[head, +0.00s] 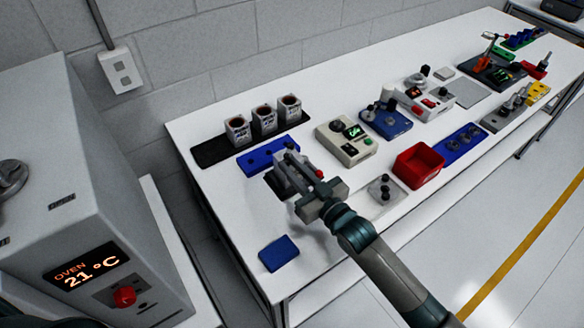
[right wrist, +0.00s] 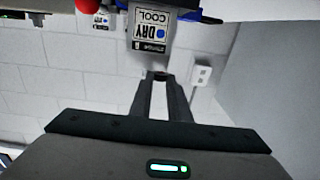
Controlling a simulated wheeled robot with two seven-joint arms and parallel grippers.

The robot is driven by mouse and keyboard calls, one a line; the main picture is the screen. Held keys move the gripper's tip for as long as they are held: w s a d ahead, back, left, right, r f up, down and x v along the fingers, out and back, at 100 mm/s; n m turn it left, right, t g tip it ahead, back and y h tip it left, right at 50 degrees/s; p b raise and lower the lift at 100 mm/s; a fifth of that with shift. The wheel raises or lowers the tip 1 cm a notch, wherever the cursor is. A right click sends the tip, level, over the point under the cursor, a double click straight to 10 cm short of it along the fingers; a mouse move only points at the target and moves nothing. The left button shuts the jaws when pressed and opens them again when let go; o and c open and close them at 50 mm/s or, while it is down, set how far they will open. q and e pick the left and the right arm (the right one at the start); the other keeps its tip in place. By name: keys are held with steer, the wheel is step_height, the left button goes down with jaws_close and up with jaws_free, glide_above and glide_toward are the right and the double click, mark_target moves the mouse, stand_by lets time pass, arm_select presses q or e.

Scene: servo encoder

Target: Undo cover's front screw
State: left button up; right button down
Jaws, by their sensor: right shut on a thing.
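My left gripper is not in view.
A blue block (head: 268,160) and a black mat (head: 208,152) with several labelled cups (head: 264,121) lie behind the gripper. A beige device (head: 346,140), a red bin (head: 418,166) and a grey plate (head: 384,195) stand to the right. A blue pad (head: 278,253) lies in front. An oven (head: 110,235) stands left.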

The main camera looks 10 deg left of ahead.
steer(key=c, duration=1.6)
jaws_free()
steer(key=shift+c, duration=0.2)
steer(key=shift+s+d, duration=0.1)
steer(key=shift+s+d+f+b, duration=0.15)
steer(key=shift+s+d+b, duration=0.15)
steer(key=shift+s+d, duration=0.1)
steer(key=b+v, duration=0.4)
steer(key=v, duration=1.2)
steer(key=shift+b, duration=0.4)
